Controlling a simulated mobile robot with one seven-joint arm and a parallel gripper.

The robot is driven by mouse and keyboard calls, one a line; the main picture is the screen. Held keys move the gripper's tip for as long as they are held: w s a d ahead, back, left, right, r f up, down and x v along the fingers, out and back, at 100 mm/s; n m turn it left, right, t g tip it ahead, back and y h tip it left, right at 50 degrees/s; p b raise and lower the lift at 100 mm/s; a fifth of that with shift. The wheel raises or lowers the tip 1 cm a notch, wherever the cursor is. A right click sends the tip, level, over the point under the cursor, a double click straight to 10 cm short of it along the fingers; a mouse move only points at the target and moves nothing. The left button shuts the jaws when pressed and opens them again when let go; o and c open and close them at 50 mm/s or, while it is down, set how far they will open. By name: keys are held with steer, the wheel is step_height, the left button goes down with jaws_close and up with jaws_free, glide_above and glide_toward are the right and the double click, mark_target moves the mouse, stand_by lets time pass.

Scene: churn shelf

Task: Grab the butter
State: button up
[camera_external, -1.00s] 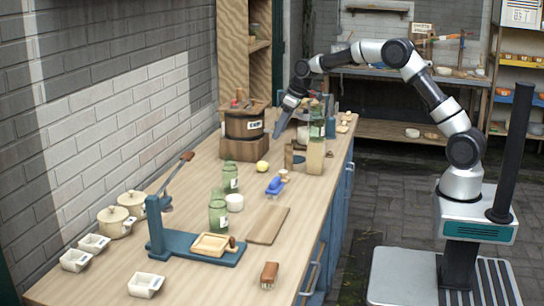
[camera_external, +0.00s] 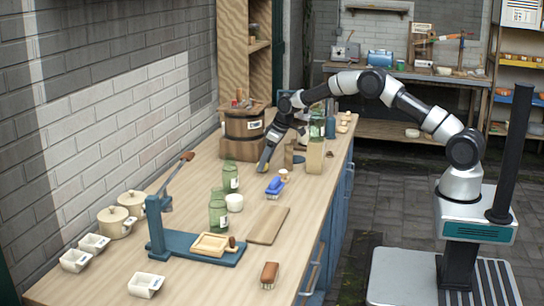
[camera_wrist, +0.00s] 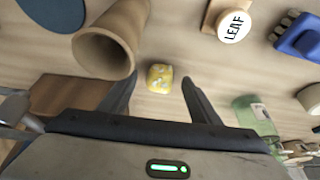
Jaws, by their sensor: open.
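The butter (camera_wrist: 158,78) is a small yellow lump with pale patches, lying on the wooden counter in the wrist view. My gripper (camera_wrist: 160,80) is open, with one dark finger to either side of the butter in that view. No contact between fingers and butter is visible. In the external view my gripper (camera_external: 264,165) points down, low over the counter in front of the wooden churn (camera_external: 243,124). It hides the butter there.
A hollow wooden piece (camera_wrist: 92,55) stands close to the left finger. A blue lever press (camera_external: 175,245) and a wooden board (camera_external: 268,226) are nearer the front.

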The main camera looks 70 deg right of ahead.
steer(key=shift+w+f, duration=0.2)
steer(key=shift+f, duration=0.2)
steer(key=c, duration=1.2)
steer(key=shift+o, duration=0.2)
steer(key=shift+r, duration=0.1)
